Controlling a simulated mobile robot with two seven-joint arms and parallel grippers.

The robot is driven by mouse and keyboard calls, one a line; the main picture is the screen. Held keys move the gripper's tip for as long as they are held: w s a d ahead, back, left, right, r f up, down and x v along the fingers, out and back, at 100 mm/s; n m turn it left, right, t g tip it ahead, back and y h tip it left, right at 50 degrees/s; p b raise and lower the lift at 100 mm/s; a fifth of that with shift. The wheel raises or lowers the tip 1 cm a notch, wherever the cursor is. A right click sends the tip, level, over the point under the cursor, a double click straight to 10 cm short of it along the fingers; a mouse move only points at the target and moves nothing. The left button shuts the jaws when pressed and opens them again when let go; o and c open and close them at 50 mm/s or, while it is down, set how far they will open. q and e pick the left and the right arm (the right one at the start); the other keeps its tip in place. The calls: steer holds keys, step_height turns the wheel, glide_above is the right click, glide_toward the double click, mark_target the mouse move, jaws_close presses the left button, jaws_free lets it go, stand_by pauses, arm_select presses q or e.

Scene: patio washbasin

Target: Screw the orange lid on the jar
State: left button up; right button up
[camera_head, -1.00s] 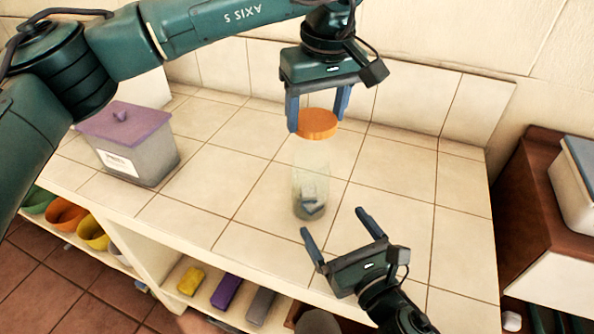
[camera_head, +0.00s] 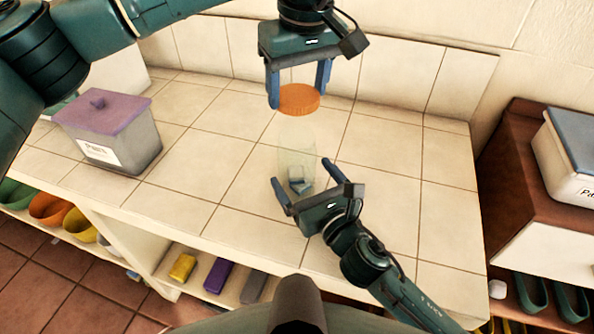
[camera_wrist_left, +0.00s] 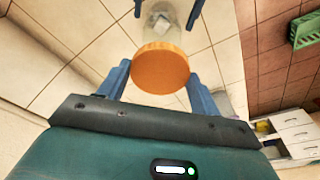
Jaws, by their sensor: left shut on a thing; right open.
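The clear jar (camera_head: 297,150) stands upright on the tiled counter, with small grey-blue pieces in its bottom. The orange lid (camera_head: 299,99) is level at the jar's mouth; I cannot tell whether it touches the rim. My left gripper (camera_head: 296,103) comes from above and is shut on the lid's sides. The left wrist view shows the lid (camera_wrist_left: 160,68) between its blue fingers, with the jar (camera_wrist_left: 163,14) beyond. My right gripper (camera_head: 301,172) is open, low at the jar's near side, one fingertip to either side of it. Its fingertips also show at the top of the left wrist view.
A grey container with a purple lid (camera_head: 105,112) stands on the counter at the left. Bowls and yellow, purple and grey blocks (camera_head: 217,277) sit on the shelf below. A brown cabinet (camera_head: 520,180) with a white box is at the right. The counter around the jar is clear.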

mark_target(298, 127)
steer(key=x, duration=0.5)
steer(key=shift+c, duration=0.3)
steer(key=c, duration=1.4)
arm_select(q)
steer(key=shift+f, duration=2.5)
steer(key=shift+f, duration=0.85)
steer(key=shift+f, duration=0.6)
